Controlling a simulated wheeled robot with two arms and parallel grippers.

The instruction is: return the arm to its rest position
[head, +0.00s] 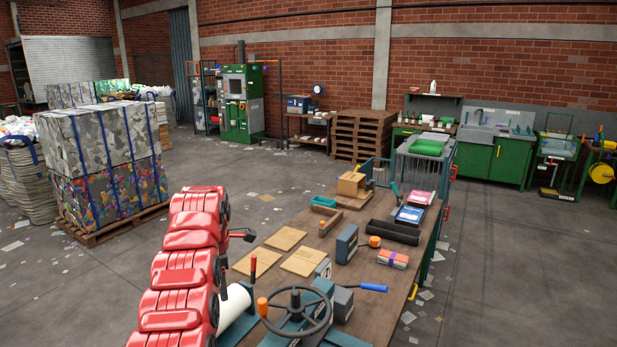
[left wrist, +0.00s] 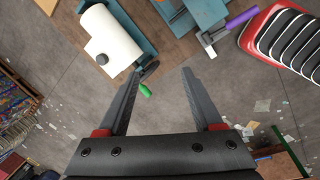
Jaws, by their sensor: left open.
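My left arm, with red covers, rises from the bottom of the head view, left of the workbench (head: 351,267). A white roll (left wrist: 110,42) lies beyond the left finger there. My right gripper is not in view.
The bench carries flat cardboard sheets (head: 284,238), a dark handwheel (head: 295,311), the white roll (head: 235,305) and a black tray (head: 394,232). Strapped bales (head: 101,179) stand on a pallet at left. The floor (head: 215,165) between bales and bench is open.

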